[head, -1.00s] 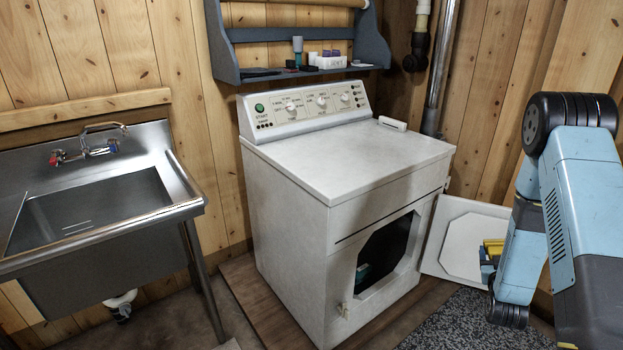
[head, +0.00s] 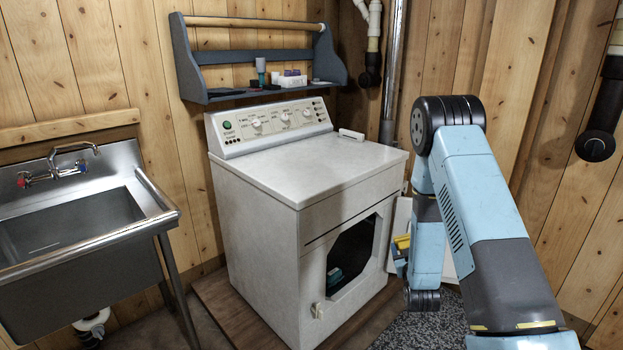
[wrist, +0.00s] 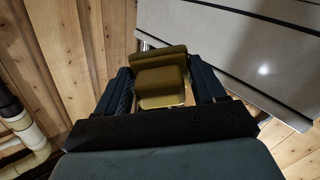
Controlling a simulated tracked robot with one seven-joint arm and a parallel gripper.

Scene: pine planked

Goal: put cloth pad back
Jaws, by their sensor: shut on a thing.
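A yellow block-like pad, which I take for the cloth pad (wrist: 161,82), sits between the two dark fingers of my gripper (wrist: 163,92) in the wrist view. My gripper is shut on it. In the head view the yellow pad (head: 402,242) shows as a small patch beside my blue arm, in front of the dryer's open door and right of its opening. My gripper is mostly hidden there by the arm.
A white dryer (head: 300,180) stands mid-view, with a teal item (head: 334,278) inside its opening. Its open door (head: 449,262) is partly behind my arm. A blue-grey wall shelf (head: 222,96) holds small items. A steel sink (head: 70,225) stands at left. A speckled mat (head: 395,330) lies in front.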

